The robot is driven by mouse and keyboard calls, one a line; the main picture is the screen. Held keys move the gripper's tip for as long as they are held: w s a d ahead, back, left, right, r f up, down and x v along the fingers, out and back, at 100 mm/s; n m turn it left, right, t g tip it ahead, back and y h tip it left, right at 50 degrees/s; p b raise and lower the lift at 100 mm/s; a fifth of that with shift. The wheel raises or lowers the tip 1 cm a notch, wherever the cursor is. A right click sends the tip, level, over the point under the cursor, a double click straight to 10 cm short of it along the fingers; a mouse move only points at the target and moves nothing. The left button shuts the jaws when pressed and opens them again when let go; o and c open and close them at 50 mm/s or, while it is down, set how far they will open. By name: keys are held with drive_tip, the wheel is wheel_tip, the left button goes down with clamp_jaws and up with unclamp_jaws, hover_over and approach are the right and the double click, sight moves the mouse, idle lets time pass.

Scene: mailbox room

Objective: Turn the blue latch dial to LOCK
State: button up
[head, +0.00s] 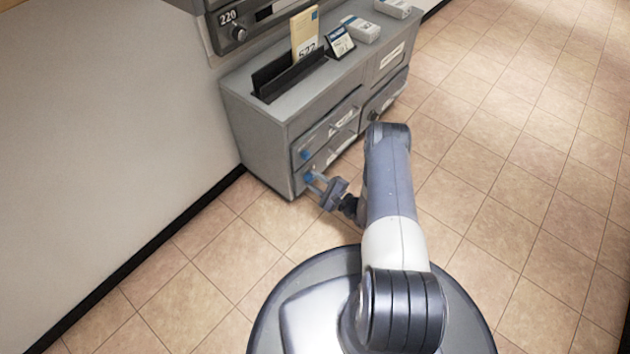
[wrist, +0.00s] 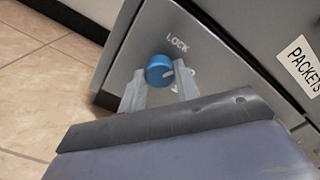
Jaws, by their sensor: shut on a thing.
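The blue latch dial (wrist: 158,68) sits on the grey front of a lower drawer in the wrist view, with the word LOCK (wrist: 177,43) printed above it. A pale mark shows on the dial's right side, toward the lower right rather than up at LOCK. My gripper (wrist: 160,82) has one finger on each side of the dial and is shut on it. A second marking at the dial's lower right is partly hidden by a finger. In the head view, my gripper (head: 317,184) reaches the lower blue dial (head: 309,176) at the cabinet's front corner.
The grey cabinet (head: 262,134) stands against the wall, with another blue dial (head: 305,154) on the drawer above. A PACKETS label (wrist: 303,66) is beside the dial's panel. An envelope (head: 304,35) and small boxes stand on top. Tiled floor (head: 500,200) is clear at right.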

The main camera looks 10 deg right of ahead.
drive_tip(key=n, duration=0.5)
drive_tip(key=shift+n, duration=0.3)
idle(0.4)
drive_tip(key=o, duration=1)
drive_tip(key=p+v, duration=0.3)
drive_tip(key=v, duration=0.7)
drive_tip(key=shift+s+d, duration=0.2)
drive_tip(key=shift+s, duration=0.15)
drive_tip(key=b+x, duration=0.3)
drive_tip(key=x, duration=0.8)
drive_tip(key=shift+d, duration=0.1)
